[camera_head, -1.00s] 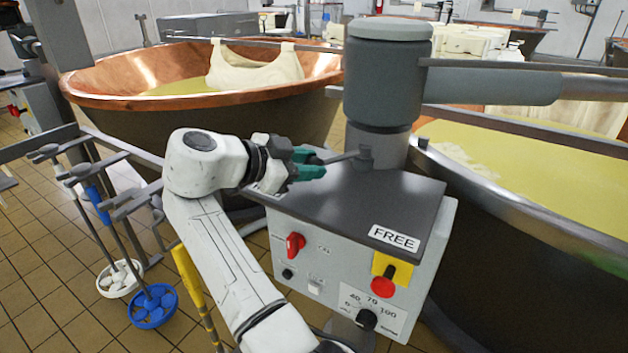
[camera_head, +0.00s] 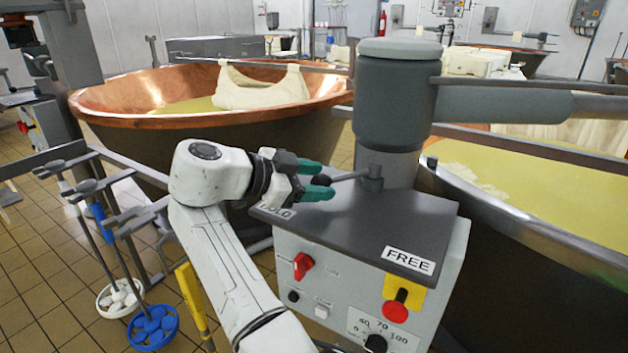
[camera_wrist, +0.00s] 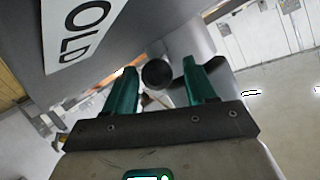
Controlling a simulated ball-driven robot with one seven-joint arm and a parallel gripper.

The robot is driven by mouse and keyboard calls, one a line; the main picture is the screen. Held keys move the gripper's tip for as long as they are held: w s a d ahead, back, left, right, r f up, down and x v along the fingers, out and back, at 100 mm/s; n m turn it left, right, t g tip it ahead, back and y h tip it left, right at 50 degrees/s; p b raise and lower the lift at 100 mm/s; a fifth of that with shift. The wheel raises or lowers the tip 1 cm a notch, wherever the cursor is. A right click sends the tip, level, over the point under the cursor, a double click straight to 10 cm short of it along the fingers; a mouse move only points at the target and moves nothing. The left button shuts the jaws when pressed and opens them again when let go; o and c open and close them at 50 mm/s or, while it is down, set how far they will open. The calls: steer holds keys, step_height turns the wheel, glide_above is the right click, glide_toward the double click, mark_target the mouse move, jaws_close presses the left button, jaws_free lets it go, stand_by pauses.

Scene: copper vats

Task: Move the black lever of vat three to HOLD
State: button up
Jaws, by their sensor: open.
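The black lever's round knob (camera_head: 321,180) is at the left end of its grey shaft (camera_head: 350,176), which runs left from the pivot on the control box top. The lever points toward the HOLD label (camera_head: 277,210), partly hidden by my gripper. The FREE label (camera_head: 409,261) is at the box's near right corner. My gripper (camera_head: 322,179) is open, with its teal fingers on either side of the knob. In the wrist view the dark knob (camera_wrist: 157,73) sits between the spread fingertips, with gaps showing on both sides. The end of the label, "OLD" (camera_wrist: 80,32), shows at upper left.
The control box front carries a red switch (camera_head: 303,266) and a red stop button (camera_head: 395,311). A thick grey column (camera_head: 392,110) stands behind the lever. Copper vats flank it at left (camera_head: 120,113) and right. Hanging tools (camera_head: 152,325) are at lower left.

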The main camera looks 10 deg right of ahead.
steer(key=p+v, duration=0.1)
steer(key=v, duration=0.9)
steer(key=shift+a, duration=0.3)
steer(key=shift+s+r, duration=0.15)
